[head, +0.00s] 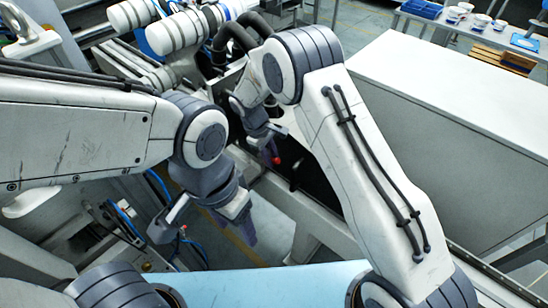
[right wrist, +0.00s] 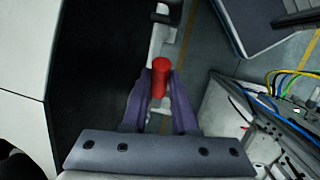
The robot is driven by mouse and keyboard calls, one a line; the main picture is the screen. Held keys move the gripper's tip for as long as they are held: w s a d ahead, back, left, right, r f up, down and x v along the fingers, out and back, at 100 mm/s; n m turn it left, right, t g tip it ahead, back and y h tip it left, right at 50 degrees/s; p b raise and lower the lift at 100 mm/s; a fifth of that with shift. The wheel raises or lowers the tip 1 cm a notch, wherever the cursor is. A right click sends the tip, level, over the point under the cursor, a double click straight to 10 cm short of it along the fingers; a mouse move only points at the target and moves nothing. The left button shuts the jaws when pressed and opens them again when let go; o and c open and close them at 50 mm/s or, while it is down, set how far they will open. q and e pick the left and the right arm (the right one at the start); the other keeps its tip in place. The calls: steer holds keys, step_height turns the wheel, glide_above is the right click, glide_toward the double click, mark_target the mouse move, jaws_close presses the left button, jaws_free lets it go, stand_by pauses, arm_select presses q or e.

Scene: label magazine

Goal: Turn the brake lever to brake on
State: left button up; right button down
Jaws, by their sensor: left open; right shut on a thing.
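The brake lever's red knob (right wrist: 160,78) sits between the two purple fingers of my right gripper (right wrist: 158,95) in the right wrist view, and the fingers are shut on it. A pale bar of the lever runs upward in the picture from the knob. In the head view the red knob (head: 276,160) shows just below my right gripper (head: 272,150), beside the dark opening of the machine. My left gripper (head: 205,235) is open and empty, pointing down over the floor at the left of the lever. The lever's pivot is hidden in the head view.
A large white cabinet (head: 440,110) fills the right side. A light blue surface (head: 270,283) lies at the front. A table with bowls (head: 470,30) stands far back.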

steer(key=shift+w+a+r+g+h, duration=0.35)
steer(key=shift+w+a+g+h, duration=0.15)
steer(key=shift+g+h, duration=0.2)
arm_select(q)
steer(key=shift+f+b, duration=1)
steer(key=shift+b, duration=0.15)
arm_select(e)
steer(key=shift+w+a+r+g+h, duration=0.45)
steer(key=shift+a+g+h, duration=0.05)
steer(key=shift+g+h, duration=0.3)
steer(key=c, duration=0.7)
jaws_free()
steer(key=shift+r, duration=0.1)
